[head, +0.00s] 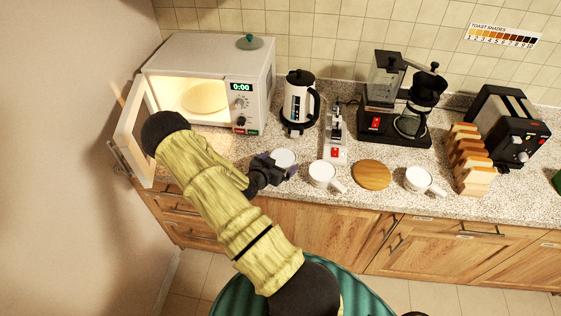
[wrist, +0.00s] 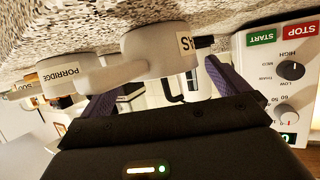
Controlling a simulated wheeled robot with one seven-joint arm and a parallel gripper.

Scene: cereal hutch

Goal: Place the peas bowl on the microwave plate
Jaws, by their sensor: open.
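The peas bowl (head: 284,157) is a white cup-like bowl on the counter at my fingertips. In the wrist view, which is upside down, its label shows only the last letters, and the bowl (wrist: 150,50) spans the gap between my fingers. My gripper (head: 280,166) is open, with one purple finger to each side in the wrist view (wrist: 168,88). I cannot tell whether either finger touches the bowl. The microwave plate (head: 205,98) is a pale disc inside the lit microwave (head: 262,75), whose door (head: 135,135) stands open. The plate looks empty.
A porridge bowl (wrist: 62,78) and a soup bowl (wrist: 30,85) stand beyond the peas bowl in the wrist view. A kettle (head: 298,100), a switch stand (head: 335,135) and a wooden disc (head: 371,174) are to the right. My arm crosses before the open door.

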